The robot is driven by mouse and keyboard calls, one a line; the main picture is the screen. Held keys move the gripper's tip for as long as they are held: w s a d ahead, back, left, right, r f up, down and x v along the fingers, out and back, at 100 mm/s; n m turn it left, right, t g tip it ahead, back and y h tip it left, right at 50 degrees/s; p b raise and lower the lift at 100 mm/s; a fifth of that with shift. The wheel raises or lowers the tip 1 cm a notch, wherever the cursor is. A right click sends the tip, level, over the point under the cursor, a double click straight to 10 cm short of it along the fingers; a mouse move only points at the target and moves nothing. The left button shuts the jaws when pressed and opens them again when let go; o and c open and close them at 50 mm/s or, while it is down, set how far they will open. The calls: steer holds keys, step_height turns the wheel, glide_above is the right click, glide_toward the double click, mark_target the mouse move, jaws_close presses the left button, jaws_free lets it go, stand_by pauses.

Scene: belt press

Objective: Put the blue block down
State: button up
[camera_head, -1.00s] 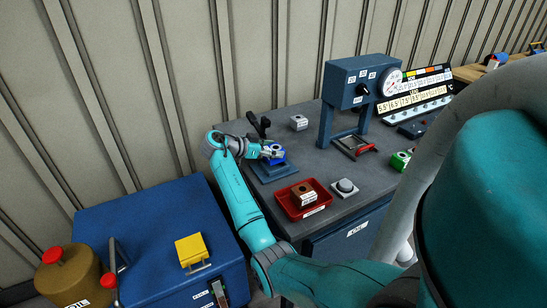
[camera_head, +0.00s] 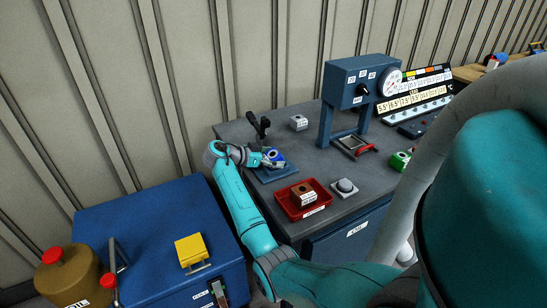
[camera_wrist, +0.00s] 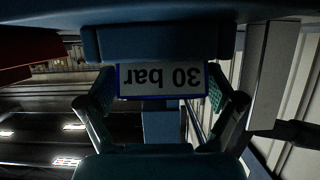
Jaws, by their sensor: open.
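The blue block (camera_head: 275,157), with a dark round hole in its top, sits at the blue fixture plate (camera_head: 278,174) on the grey bench. In the wrist view, the block's white "30 bar" label (camera_wrist: 160,79) faces me upside down, between my two fingers. My gripper (camera_head: 264,161) is at the block's left side in the head view. It is open, with a green-padded finger on each side of the block (camera_wrist: 160,92). The block's underside is hidden, so its full contact with the plate cannot be seen.
A dark upright clamp (camera_head: 260,127) stands behind the block. The blue press (camera_head: 347,85) stands right, and a grey block (camera_head: 299,122) lies behind.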

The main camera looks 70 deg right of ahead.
steer(key=v, duration=1.2)
steer(key=shift+w, duration=0.1)
steer(key=shift+o, duration=0.5)
